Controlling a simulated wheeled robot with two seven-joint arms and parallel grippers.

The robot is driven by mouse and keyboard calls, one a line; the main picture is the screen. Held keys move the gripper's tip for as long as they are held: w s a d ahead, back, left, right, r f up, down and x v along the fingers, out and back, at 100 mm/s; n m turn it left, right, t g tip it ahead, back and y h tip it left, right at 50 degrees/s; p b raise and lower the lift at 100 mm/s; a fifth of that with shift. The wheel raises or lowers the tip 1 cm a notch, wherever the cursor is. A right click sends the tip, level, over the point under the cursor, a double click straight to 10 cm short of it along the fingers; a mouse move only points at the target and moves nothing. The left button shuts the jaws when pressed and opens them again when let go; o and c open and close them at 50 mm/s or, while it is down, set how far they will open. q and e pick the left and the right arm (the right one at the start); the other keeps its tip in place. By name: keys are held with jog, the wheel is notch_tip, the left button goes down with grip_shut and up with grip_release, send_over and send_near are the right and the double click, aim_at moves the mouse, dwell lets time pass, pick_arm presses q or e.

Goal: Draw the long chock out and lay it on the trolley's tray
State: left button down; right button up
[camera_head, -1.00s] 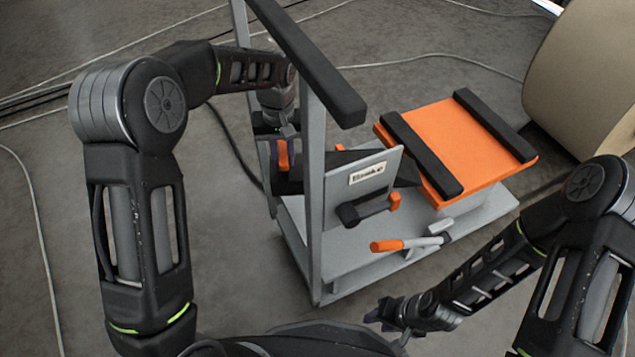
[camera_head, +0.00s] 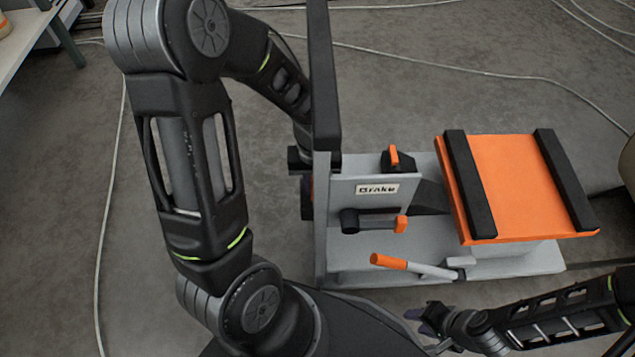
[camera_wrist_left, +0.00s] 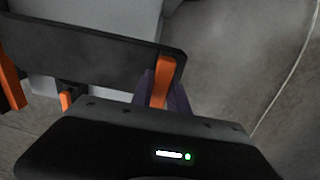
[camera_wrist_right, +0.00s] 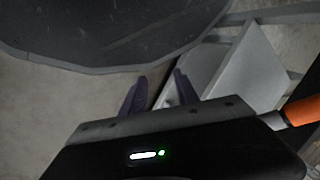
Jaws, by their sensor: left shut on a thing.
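My left gripper (camera_head: 308,187) is partly hidden behind the trolley's upright, at the trolley's left end. In the left wrist view it is shut on an orange grip (camera_wrist_left: 163,78) at the end of a long dark piece (camera_wrist_left: 85,48), which looks like the long chock. The trolley's grey tray (camera_head: 430,240) lies low beside the plate. My right gripper (camera_head: 430,325) is open and empty in front of the trolley.
An orange-handled lever (camera_head: 390,262) sticks out in front. An orange platform with black bars (camera_head: 510,185) covers the right side. A black top bar (camera_head: 324,80) rises above my left gripper.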

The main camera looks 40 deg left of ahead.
pick_arm(q)
jog(key=shift+f, duration=0.1)
pick_arm(e)
jog(key=shift+f, duration=0.1)
